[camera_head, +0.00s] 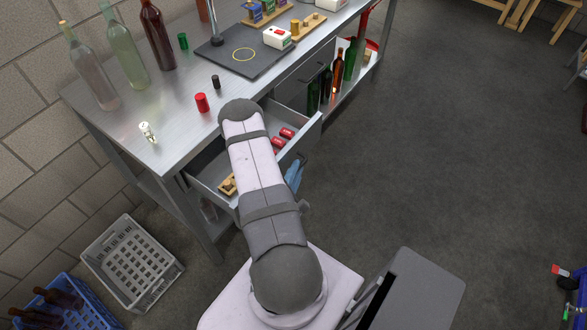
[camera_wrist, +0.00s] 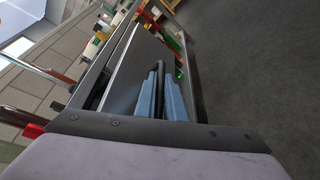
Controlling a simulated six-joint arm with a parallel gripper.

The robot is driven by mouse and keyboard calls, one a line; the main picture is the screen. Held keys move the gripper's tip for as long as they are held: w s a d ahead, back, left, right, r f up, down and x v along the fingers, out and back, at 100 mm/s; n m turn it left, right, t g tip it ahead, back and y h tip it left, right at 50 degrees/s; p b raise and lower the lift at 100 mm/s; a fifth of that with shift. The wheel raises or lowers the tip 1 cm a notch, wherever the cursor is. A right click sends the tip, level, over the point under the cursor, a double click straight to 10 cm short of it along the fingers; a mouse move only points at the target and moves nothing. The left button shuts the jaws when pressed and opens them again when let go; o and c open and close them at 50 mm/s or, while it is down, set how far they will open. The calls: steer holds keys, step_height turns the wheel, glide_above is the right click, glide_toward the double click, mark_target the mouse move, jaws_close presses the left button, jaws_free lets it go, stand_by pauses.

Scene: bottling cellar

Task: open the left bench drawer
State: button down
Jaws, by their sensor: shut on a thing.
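The left bench drawer (camera_head: 308,134) stands well pulled out under the steel bench top. Red capsule-like pieces and a wooden block show inside it, and my arm hides part of its inside and front. My gripper (camera_head: 293,176) is at the outer side of the drawer front, its blue fingers partly hidden behind my arm. In the wrist view my gripper's blue fingers (camera_wrist: 161,88) are shut around the dark bar handle (camera_wrist: 160,70) of the drawer front (camera_wrist: 135,72).
The bench top (camera_head: 175,118) bears glass bottles, red and green pieces, and a dark mat (camera_head: 235,62). Green and brown bottles (camera_head: 337,75) stand on a lower shelf at the right. A grey crate (camera_head: 132,262) and a blue crate (camera_head: 78,302) stand at lower left. The floor right of the bench is clear.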

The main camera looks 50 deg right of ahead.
steer(key=s, duration=0.2)
steer(key=shift+s, duration=0.3)
steer(key=c, duration=2.1)
jaws_free()
steer(key=shift+p+v, duration=0.6)
steer(key=shift+v, duration=3.1)
